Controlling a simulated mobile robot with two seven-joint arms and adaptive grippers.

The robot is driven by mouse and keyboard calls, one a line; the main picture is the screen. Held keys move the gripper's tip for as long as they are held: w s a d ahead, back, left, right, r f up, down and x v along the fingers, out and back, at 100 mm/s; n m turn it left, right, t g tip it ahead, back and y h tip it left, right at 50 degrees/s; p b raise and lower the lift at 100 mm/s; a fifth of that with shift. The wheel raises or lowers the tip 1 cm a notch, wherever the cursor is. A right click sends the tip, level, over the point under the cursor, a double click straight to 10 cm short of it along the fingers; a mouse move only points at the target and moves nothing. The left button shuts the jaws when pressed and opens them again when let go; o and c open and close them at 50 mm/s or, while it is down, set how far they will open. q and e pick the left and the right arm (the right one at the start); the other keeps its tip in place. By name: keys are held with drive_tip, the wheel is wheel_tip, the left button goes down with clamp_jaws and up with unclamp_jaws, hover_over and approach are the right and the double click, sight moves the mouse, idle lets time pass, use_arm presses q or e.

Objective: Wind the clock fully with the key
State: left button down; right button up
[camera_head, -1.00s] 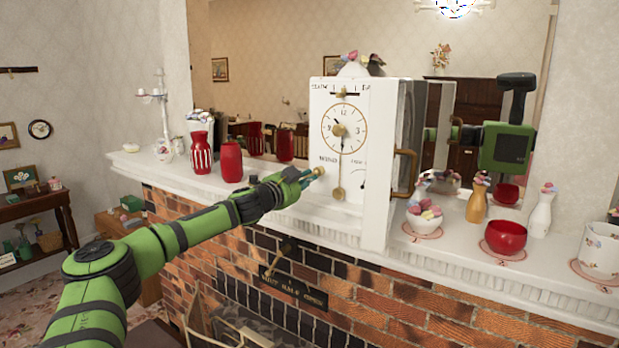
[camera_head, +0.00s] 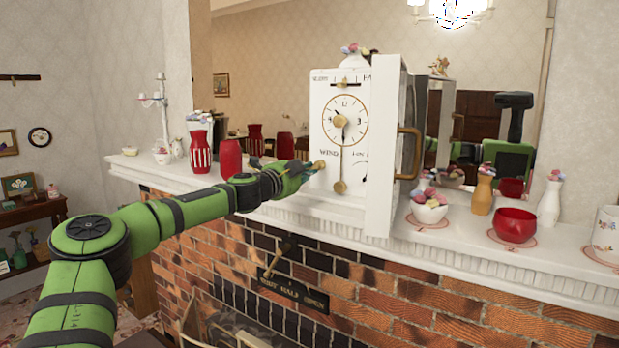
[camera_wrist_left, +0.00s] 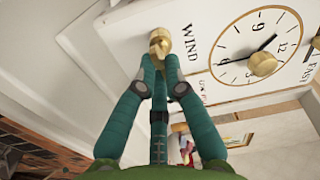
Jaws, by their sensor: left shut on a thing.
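My right gripper is not in view.
Red vases (camera_head: 230,158) stand left of the clock. A bowl of wrapped sweets (camera_head: 430,213), an orange vase (camera_head: 481,194), a red bowl (camera_head: 515,226) and a white vase (camera_head: 549,202) stand to the right. A mirror is behind. The mantel's front edge lies below the clock.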

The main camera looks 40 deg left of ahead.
use_arm(q)
drive_tip(key=shift+r+m+b, duration=0.15)
drive_tip(key=shift+m+b, duration=0.45)
drive_tip(key=shift+b, duration=0.6)
drive_tip(key=c, duration=1.2)
unclamp_jaws()
drive_tip(key=shift+w, duration=0.15)
drive_tip(key=shift+c, duration=0.2)
drive_tip(key=shift+w+a+f, duration=0.1)
drive_tip(key=shift+w+f, duration=0.4)
drive_tip(key=shift+w, duration=0.1)
drive_tip(key=o, duration=0.4)
drive_tip(key=shift+s+r, duration=0.1)
drive_tip(key=shift+s, duration=0.1)
drive_tip(key=shift+o, duration=0.3)
drive_tip(key=shift+s+r, duration=0.1)
drive_tip(key=shift+s, duration=0.1)
drive_tip(key=shift+w, duration=0.2)
